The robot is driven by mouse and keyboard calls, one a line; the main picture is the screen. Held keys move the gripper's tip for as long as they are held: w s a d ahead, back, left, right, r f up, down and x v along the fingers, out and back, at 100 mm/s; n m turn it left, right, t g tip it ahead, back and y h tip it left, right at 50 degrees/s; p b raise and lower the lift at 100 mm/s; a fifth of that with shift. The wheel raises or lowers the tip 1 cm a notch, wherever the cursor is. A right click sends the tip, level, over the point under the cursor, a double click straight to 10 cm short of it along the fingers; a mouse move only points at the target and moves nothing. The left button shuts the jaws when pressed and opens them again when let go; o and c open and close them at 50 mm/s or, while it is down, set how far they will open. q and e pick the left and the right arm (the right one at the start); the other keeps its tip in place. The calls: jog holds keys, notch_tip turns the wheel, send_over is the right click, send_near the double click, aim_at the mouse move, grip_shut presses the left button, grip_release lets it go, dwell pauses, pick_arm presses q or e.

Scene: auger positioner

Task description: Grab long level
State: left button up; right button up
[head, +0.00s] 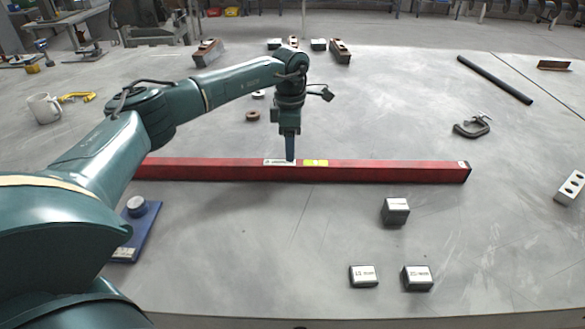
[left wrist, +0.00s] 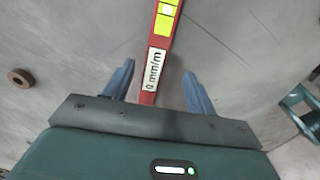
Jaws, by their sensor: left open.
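The long level (head: 395,172) is a red bar lying across the middle of the table in the head view. It has a white label and a yellow vial window near its middle. Its left end is hidden behind my left arm. My left gripper (head: 289,158) points down at the level by the white label. In the left wrist view, the level (left wrist: 162,50) runs between the two blue fingers of my left gripper (left wrist: 158,85), with a gap on each side. The fingers are open. My right gripper is not in view.
Grey blocks (head: 396,211) lie in front of the level. A blue plate (head: 136,232) sits by my left arm. A clamp (head: 472,126) and a dark rod (head: 494,79) lie at the right, a white mug (head: 44,108) at the left. The table right of the gripper is mostly clear.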

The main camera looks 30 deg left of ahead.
aim_at(291, 163)
pick_arm(q)
jog(key=f, duration=0.7)
jog(key=shift+w+a+f, duration=0.1)
jog(key=shift+w+f, duration=0.1)
jog(key=shift+w, duration=0.1)
jog(key=shift+c, duration=0.2)
grip_shut()
jog(key=shift+r, duration=0.15)
